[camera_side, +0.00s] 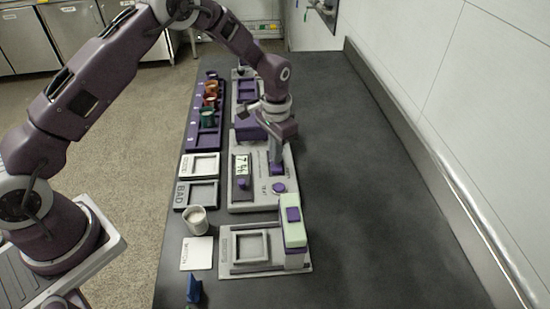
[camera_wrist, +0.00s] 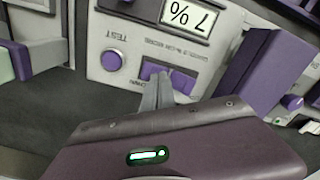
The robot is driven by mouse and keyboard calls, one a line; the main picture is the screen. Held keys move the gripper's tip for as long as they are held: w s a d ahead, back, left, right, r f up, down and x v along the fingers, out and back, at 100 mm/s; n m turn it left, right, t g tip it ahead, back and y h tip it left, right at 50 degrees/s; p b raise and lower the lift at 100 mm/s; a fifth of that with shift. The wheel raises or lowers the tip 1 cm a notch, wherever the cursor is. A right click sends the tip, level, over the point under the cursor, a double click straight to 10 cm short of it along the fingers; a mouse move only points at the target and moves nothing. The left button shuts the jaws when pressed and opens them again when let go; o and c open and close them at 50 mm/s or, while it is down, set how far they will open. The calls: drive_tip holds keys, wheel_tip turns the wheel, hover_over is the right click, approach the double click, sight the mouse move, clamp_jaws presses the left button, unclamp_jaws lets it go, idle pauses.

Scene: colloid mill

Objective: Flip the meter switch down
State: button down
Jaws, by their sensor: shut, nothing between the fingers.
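The meter is a pale grey panel (camera_side: 258,200) in the middle of the bench, with a display (camera_side: 241,165) that also shows in the wrist view (camera_wrist: 188,15). Its purple switch (camera_side: 277,170) is partly hidden by my fingers; in the wrist view it is a wide purple piece (camera_wrist: 151,70). A round purple TEST button (camera_wrist: 111,60) is to its left in the wrist view. My gripper (camera_side: 276,161) points down at the switch. In the wrist view its fingertips (camera_wrist: 163,78) are together and overlap the switch's front. I cannot tell whether they touch it or which way it is set.
A purple block (camera_side: 249,129) stands close behind my gripper. A pale green and purple device (camera_side: 293,222) stands in front of the meter. A white cup (camera_side: 196,220), trays (camera_side: 181,194) and a purple rack (camera_side: 197,140) line the left. The bench's right side (camera_side: 360,210) is clear.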

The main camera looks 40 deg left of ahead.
wheel_tip(320, 180, up, 7)
drive_tip(key=shift+f, duration=0.2)
idle(0.3)
drive_tip(key=s+a+r+n+t, duration=0.1)
drive_tip(key=s+r+t, duration=0.1)
drive_tip(key=s+r, duration=0.75)
drive_tip(key=s+a+r+n+t, duration=0.1)
drive_tip(key=s+r, duration=0.5)
drive_tip(key=r, duration=0.6)
drive_tip(key=s+n+t, duration=0.1)
drive_tip(key=s+t, duration=0.1)
drive_tip(key=s, duration=1.5)
drive_tip(key=shift+s+a+t, duration=0.15)
drive_tip(key=shift+a+t, duration=0.15)
drive_tip(key=shift+a, duration=0.1)
